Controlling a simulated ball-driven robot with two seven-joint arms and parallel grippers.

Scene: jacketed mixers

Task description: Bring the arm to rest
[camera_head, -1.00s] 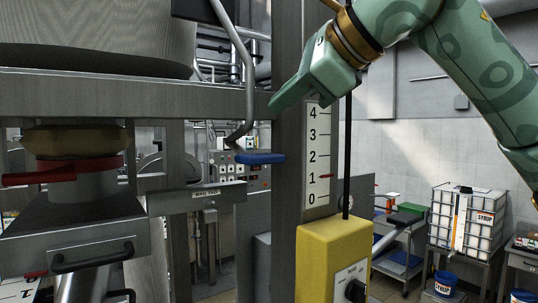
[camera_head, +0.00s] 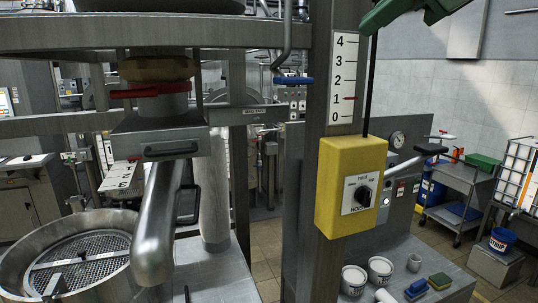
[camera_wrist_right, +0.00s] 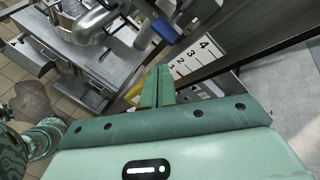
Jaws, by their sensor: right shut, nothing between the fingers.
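My right gripper (camera_head: 388,16) shows at the top of the head view, partly cut off by the upper edge. It is above and to the right of the white number scale (camera_head: 345,80) on the steel post. In the right wrist view the two green fingers (camera_wrist_right: 158,80) lie together, shut and empty. The scale and a blue handle (camera_wrist_right: 166,30) show beyond the fingers there. My left gripper is in neither view.
A yellow hoist box (camera_head: 350,185) hangs on the post, with a dark rod rising from it. A blue-handled lever (camera_head: 293,80) is left of the post. A red-handled valve (camera_head: 150,90) stands above a round strainer vessel (camera_head: 20,265). Tubs (camera_head: 381,268) stand on the bench.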

